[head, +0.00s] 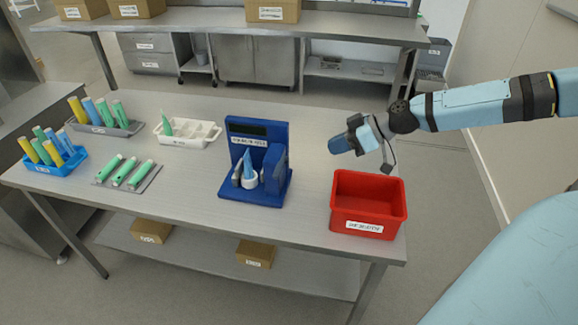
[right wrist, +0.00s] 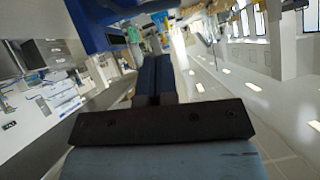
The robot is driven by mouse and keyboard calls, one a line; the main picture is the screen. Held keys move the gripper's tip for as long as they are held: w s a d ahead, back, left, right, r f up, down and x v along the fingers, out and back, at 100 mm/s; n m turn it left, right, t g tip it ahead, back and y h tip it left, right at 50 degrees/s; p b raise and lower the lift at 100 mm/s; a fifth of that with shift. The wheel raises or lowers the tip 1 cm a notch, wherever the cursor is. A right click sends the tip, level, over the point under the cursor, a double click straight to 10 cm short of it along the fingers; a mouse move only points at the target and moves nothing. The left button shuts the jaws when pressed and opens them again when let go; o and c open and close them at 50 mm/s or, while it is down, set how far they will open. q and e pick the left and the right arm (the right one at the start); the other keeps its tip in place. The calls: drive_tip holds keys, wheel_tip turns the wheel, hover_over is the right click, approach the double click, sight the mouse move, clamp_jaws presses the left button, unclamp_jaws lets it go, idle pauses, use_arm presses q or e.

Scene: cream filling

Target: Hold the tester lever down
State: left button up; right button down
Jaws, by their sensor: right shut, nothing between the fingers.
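The blue tester (head: 255,165) stands near the middle of the steel table, with a dark display panel and a white label on its upright back. A blue block rises on the tester's right side; I cannot tell clearly which part is the lever. My right gripper (head: 343,143) is shut and empty, in the air to the right of the tester and apart from it. Its shut fingers (right wrist: 155,78) also show in the right wrist view. My left gripper is not in view.
A red bin (head: 368,204) stands at the table's right front, below my right gripper. A white tray (head: 188,130), a grey rack (head: 105,124), a blue rack (head: 57,164) and a grey mat (head: 112,184) with green tubes are on the left. Bare table lies before the tester.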

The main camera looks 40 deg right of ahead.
drive_tip(key=shift+f, duration=0.1)
drive_tip(key=b, duration=0.3)
approach(281, 169)
drive_tip(key=x, duration=0.7)
drive_tip(key=shift+w+f, duration=0.1)
drive_tip(key=shift+w, duration=0.05)
drive_tip(key=shift+a+f, duration=0.1)
drive_tip(key=shift+f, duration=0.05)
drive_tip(key=f, duration=0.1)
drive_tip(key=a+f+b, duration=0.1)
drive_tip(key=shift+s+f, duration=0.3)
drive_tip(key=shift+s, duration=0.1)
drive_tip(key=shift+r, duration=0.1)
idle(1.9)
